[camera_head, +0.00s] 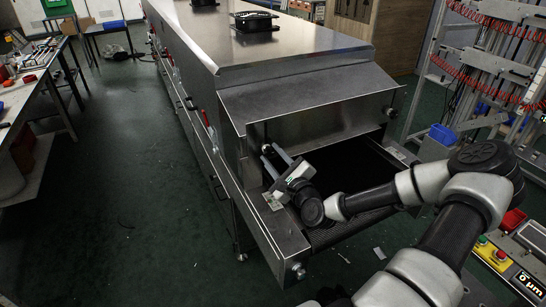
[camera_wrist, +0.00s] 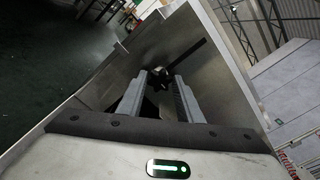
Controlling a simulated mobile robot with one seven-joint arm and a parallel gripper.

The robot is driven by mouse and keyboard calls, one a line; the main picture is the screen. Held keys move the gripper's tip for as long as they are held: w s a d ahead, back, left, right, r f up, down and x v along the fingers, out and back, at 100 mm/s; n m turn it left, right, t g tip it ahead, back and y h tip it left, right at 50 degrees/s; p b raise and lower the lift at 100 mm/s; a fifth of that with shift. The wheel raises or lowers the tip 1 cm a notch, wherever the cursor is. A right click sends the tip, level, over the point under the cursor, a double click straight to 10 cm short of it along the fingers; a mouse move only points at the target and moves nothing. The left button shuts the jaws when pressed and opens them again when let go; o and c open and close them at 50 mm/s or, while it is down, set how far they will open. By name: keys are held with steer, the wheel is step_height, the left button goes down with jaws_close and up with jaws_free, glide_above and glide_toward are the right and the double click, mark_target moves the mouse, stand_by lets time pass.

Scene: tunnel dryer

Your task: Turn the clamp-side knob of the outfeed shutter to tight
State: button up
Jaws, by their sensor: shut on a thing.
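My gripper (camera_head: 273,157) is at the left inner side of the steel dryer's open outfeed end (camera_head: 310,100). In the wrist view my gripper (camera_wrist: 160,84) has its two grey fingers closed on a small black knob (camera_wrist: 160,73). A dark bar reaches from the knob up to the right. In the head view the knob is mostly hidden by the fingers, and its marking cannot be read. A flat metal panel (camera_wrist: 215,75) stands right beside the fingers; I cannot tell whether it is the shutter.
A dark conveyor belt (camera_head: 345,233) runs out below my gripper. Another black knob (camera_head: 391,112) sits on the hood's right side. A control box with buttons (camera_head: 493,255) stands at right, a workbench (camera_head: 25,95) at left. The floor between bench and dryer is clear.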

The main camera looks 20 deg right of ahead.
steer(key=o, duration=1)
steer(key=shift+o, duration=0.2)
steer(key=shift+s, duration=0.1)
steer(key=s, duration=1.7)
steer(key=shift+d+p, duration=0.25)
steer(key=shift+p, duration=0.05)
steer(key=shift+s, duration=0.1)
